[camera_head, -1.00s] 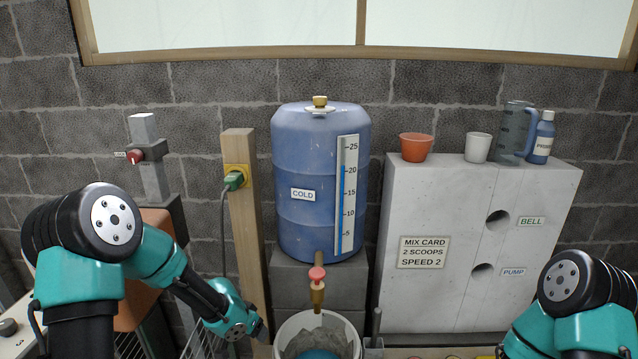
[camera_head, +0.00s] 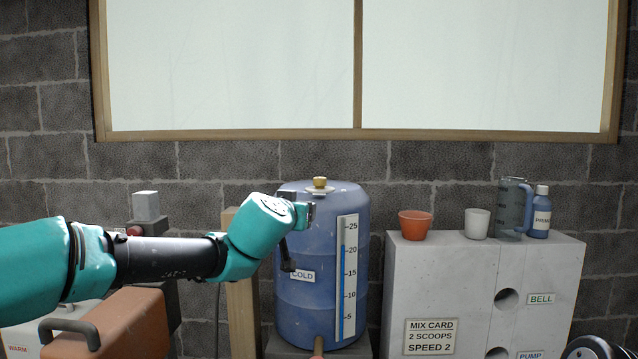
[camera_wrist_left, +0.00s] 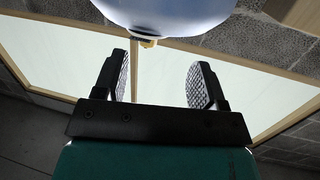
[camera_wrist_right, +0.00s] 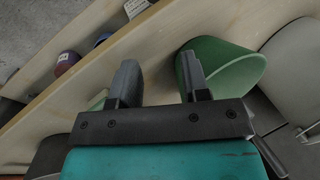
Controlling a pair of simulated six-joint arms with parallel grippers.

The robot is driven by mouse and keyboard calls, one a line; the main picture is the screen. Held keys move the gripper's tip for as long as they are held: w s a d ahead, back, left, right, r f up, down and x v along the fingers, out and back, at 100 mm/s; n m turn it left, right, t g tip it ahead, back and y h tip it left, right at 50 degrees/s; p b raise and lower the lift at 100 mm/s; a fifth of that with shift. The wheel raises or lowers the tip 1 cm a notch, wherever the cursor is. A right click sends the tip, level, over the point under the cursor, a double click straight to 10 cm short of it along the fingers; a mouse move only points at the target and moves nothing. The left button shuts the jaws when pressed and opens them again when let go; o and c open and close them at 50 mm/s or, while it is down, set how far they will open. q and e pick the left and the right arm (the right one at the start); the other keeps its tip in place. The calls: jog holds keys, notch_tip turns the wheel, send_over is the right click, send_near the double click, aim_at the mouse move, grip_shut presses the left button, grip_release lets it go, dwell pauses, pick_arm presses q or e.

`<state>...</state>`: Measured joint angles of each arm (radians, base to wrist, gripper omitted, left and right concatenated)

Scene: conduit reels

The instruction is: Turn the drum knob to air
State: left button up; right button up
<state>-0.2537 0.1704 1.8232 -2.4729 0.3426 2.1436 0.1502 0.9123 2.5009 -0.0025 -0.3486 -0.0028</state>
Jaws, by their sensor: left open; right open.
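The blue drum (camera_head: 322,300), marked COLD with a level scale, stands against the wall. Its small brass knob (camera_head: 320,182) is on top; it also shows in the left wrist view (camera_wrist_left: 148,43), ahead of and between the spread fingers. My left gripper (camera_head: 305,212) is raised in front of the drum's upper part, below the knob in the picture. It is open and empty in the left wrist view (camera_wrist_left: 160,75). My right gripper (camera_wrist_right: 160,72) is open and apparently empty, and out of the head view. Any air marking on the knob is unreadable.
A grey block (camera_head: 450,290) right of the drum bears an orange pot (camera_head: 415,225), a white cup (camera_head: 477,223), a jug (camera_head: 512,208) and a bottle (camera_head: 540,215). A green container (camera_wrist_right: 235,68) is by my right gripper's finger. A wooden post (camera_head: 244,300) stands left of the drum.

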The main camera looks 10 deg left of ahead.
aim_at(318, 180)
pick_arm(q)
jog(key=shift+t, duration=0.7)
jog(key=r, duration=0.1)
jog(key=s+r, duration=0.1)
jog(key=r, duration=0.1)
jog(key=s+d+r, duration=0.1)
jog(key=r, duration=0.1)
jog(key=shift+w, duration=0.1)
jog(key=w, duration=0.5)
jog(key=w+d, duration=0.1)
jog(key=w, duration=1.1)
jog(key=shift+d, duration=0.4)
jog(key=shift+f, duration=0.1)
jog(key=shift+c, duration=0.5)
jog(key=c, duration=0.8)
